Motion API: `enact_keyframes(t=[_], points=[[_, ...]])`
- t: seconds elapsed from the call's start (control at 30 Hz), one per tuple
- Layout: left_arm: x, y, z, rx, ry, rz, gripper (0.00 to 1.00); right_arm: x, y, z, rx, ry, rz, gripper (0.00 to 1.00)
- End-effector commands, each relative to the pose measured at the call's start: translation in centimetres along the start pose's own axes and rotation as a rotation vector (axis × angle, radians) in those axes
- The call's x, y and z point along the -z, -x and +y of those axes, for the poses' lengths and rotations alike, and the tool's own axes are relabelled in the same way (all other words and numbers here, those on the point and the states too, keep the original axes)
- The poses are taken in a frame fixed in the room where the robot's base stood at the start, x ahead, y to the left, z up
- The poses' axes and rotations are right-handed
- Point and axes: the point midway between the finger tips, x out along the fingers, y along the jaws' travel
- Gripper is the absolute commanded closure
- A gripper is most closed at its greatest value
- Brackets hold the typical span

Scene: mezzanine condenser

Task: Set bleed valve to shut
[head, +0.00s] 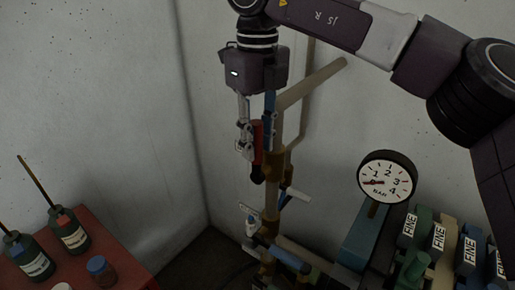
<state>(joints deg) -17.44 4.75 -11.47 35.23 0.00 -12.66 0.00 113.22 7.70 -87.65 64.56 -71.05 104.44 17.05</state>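A brass-coloured pipe stands by the wall corner, and a red lever handle with a dark end (257,150) hangs almost upright against it. It looks like the bleed valve's handle, but I see no label on it. My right gripper (256,146) points down from above, its fingers close together on either side of the red handle. It appears shut on the handle, though contact is hard to make out. The handle's upper part and pivot are partly hidden by the fingers. My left gripper is not in view.
A pressure gauge (387,177) stands right of the pipe, near several blocks marked FINE (438,238). Lower pipework with blue handles (289,257) is below the gripper. A red table (122,247) with bottles stands at lower left. Walls are close behind.

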Motion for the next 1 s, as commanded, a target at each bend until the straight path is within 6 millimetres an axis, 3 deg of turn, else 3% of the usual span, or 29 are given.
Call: enact_keyframes(t=[0.2,0.53,0.77,1.0], points=[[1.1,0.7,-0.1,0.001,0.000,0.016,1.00,0.0,-2.1,0.0,0.001,0.000,0.001,0.74],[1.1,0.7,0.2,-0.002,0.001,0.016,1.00,0.0,-2.5,0.0,0.000,0.000,-0.001,0.74],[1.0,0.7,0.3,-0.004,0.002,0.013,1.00,0.0,-2.5,0.0,0.001,0.000,-0.001,0.98],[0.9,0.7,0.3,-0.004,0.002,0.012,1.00,0.0,-2.5,0.0,0.001,0.000,-0.001,1.00]])
